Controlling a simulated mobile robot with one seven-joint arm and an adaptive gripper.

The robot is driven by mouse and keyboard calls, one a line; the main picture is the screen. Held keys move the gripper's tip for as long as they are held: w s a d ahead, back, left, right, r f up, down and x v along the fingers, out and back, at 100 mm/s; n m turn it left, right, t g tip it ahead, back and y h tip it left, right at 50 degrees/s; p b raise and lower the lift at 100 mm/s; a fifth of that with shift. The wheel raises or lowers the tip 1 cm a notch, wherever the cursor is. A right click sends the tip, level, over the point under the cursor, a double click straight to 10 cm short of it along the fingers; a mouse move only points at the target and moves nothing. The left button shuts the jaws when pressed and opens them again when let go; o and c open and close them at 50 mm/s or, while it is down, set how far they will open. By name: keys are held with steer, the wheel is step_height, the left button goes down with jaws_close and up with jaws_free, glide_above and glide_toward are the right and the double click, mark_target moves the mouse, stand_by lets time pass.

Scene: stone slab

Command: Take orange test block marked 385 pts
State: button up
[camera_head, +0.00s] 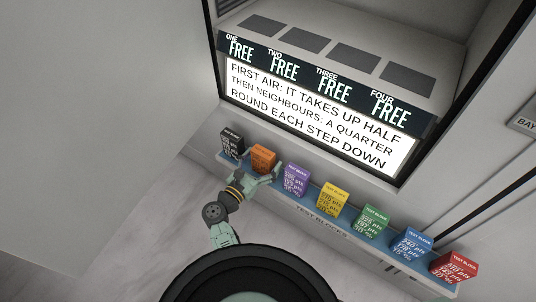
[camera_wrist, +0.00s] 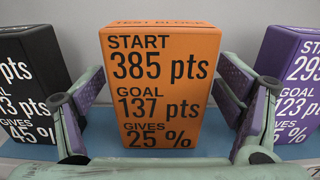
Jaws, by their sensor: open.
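The orange test block (camera_wrist: 160,88) stands upright in the middle of the wrist view, marked START 385 pts, GOAL 137 pts, GIVES 25 %. In the head view the orange block (camera_head: 263,157) stands second from the left in a row on a shelf. My gripper (camera_wrist: 165,105) is open, with one finger on each side of the orange block. Small gaps seem to show between the fingers and the block. In the head view my gripper (camera_head: 262,179) is at the front of this block and partly hides its lower part.
A black block (camera_wrist: 28,90) stands close on the left and a purple block (camera_wrist: 294,85) close on the right. Yellow (camera_head: 331,200), green (camera_head: 370,222), blue (camera_head: 411,246) and red (camera_head: 454,268) blocks continue the row on the blue shelf (camera_head: 312,196). A lit sign panel (camera_head: 318,118) is above.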

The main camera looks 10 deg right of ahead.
steer(key=shift+w+d, duration=0.1)
steer(key=shift+c, duration=0.5)
steer(key=shift+r, duration=0.1)
steer(key=c, duration=1.6)
